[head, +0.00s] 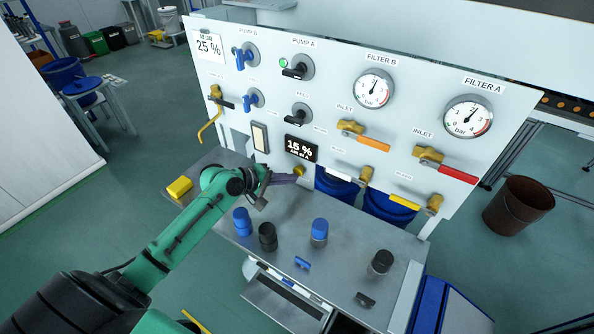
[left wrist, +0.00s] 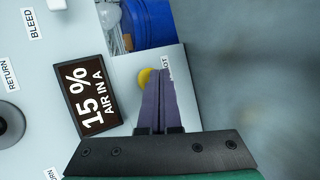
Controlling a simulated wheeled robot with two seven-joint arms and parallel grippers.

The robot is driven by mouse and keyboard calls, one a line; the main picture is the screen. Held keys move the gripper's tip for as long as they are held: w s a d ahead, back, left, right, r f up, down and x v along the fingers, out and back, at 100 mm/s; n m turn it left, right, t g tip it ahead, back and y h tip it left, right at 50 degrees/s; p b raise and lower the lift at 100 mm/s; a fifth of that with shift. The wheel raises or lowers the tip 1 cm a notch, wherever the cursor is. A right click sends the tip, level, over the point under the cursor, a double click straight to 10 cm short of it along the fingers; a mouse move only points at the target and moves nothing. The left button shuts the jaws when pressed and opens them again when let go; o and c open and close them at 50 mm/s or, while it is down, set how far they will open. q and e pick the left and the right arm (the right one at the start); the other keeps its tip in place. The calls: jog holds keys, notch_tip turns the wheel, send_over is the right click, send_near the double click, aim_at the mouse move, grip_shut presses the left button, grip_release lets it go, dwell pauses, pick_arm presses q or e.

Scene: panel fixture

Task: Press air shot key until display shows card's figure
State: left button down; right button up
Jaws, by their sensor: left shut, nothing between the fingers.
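The display (head: 301,148) on the white panel reads "15 %" in the head view. The left wrist view shows it turned sideways (left wrist: 87,100), with "AIR IN A" under the figure. The card (head: 209,46) at the panel's upper left appears to read "25 %". The round yellow air shot key (head: 299,171) is below the display. It also shows in the left wrist view (left wrist: 146,77), partly hidden by my fingers, as is its label. My left gripper (head: 294,180) is shut and empty, its tips at the key. I cannot tell whether they touch. My right gripper is out of view.
A grey bench (head: 280,205) below the panel holds blue and black cylinders and a yellow block (head: 179,187). Yellow valves with orange, red, white and yellow levers stick out of the panel at right. Gauges (head: 374,89) and pump knobs sit higher up.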

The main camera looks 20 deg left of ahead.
pick_arm(q)
jog(key=shift+s+r, duration=0.15)
jog(key=shift+s, duration=0.15)
jog(key=shift+s+a, duration=0.1)
jog(key=shift+s+p, duration=0.25)
jog(key=shift+p, duration=0.2)
jog(key=s, duration=0.1)
jog(key=s+p, duration=0.2)
jog(key=shift+s+a, duration=0.25)
jog(key=shift+s+a+p, duration=0.1)
jog(key=shift+s+p, duration=0.2)
jog(key=shift+s, duration=0.2)
